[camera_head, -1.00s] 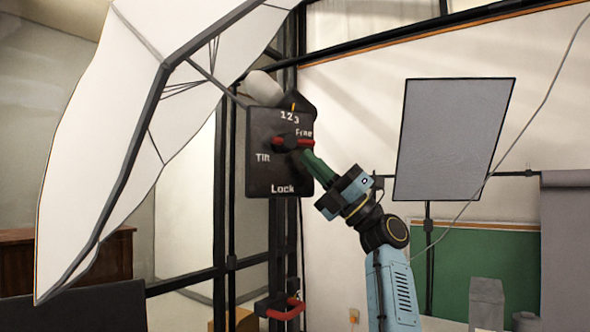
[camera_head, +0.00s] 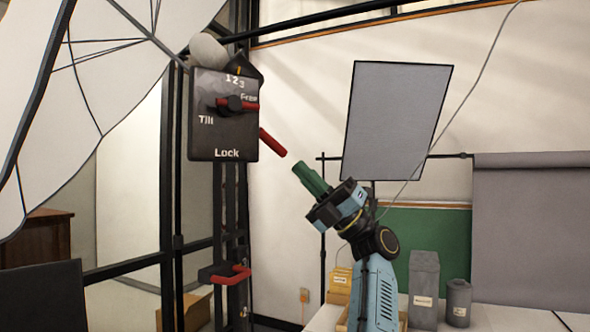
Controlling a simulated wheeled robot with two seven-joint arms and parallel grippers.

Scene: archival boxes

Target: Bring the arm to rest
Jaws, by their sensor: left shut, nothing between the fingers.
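My left gripper (camera_head: 303,172) is in the middle of the head view, at the end of my pale blue arm. Its green fingers are shut and empty, pointing up and left. A dark control box (camera_head: 223,135) with the words Tilt, Free and Lock stands up and left of it. A red lever (camera_head: 236,104) lies across the box near the Free label. A red bar (camera_head: 272,142) slants down from the box's right side toward the fingertips, with a visible gap between them. My right gripper does not show.
A white umbrella (camera_head: 75,95) fills the upper left. A lower red handle (camera_head: 238,273) sits on the dark stand. A grey panel (camera_head: 397,120) stands behind my arm. Grey containers (camera_head: 424,290) and a yellow box (camera_head: 340,284) are on the pale table (camera_head: 485,318) at the lower right.

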